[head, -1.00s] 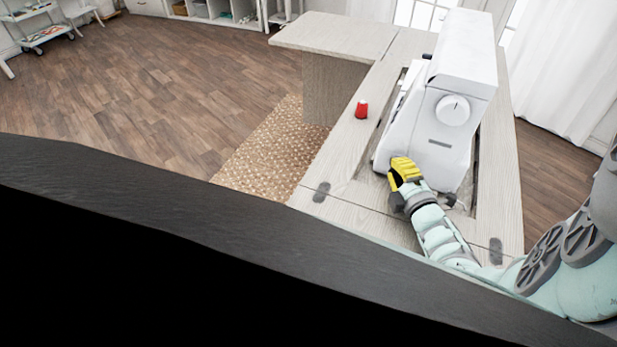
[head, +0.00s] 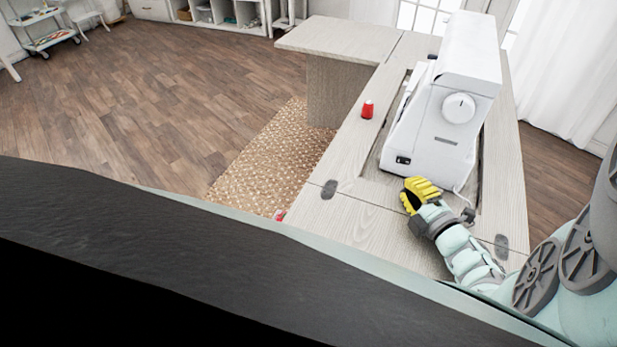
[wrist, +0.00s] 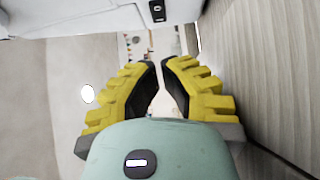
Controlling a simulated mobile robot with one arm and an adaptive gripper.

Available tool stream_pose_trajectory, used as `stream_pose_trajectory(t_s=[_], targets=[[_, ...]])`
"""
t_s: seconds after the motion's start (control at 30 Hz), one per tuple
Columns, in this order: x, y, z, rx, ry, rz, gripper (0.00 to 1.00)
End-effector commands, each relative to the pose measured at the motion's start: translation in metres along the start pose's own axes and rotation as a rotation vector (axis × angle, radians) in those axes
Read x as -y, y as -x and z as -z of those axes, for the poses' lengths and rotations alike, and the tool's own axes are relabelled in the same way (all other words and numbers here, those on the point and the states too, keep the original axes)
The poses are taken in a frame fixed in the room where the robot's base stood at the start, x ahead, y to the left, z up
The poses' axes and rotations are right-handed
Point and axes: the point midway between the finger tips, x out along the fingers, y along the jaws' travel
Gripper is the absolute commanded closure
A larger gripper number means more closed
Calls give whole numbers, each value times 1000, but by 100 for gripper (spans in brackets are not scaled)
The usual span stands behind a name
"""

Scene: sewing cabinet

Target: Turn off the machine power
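The white sewing machine (head: 455,105) stands on the wooden cabinet top. A small black switch panel (head: 403,160) is low on its near side. In the wrist view, the machine's white body (wrist: 70,12) lies along the top left, with the black switch (wrist: 157,10) at the top. I cannot read the switch's position. My yellow-fingered gripper (head: 422,190) is below and slightly right of the panel in the head view, apart from it. In the wrist view, the fingertips (wrist: 159,64) are nearly together, with nothing visible between them.
A red thread spool (head: 367,110) stands on the cabinet top (head: 365,215) left of the machine. A cord runs from the machine near my gripper. A woven rug (head: 265,160) lies on the floor to the left. White curtains (head: 570,70) hang behind on the right.

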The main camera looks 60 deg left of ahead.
Motion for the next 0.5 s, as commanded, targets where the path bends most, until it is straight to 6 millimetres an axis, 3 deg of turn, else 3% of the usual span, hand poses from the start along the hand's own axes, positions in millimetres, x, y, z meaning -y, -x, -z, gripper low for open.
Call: stream_pose_trajectory(t_s=[0.23,0.5], targets=[[2,50,-5,1,0,2,100],[-1,69,-9,1,2,-3,100]])
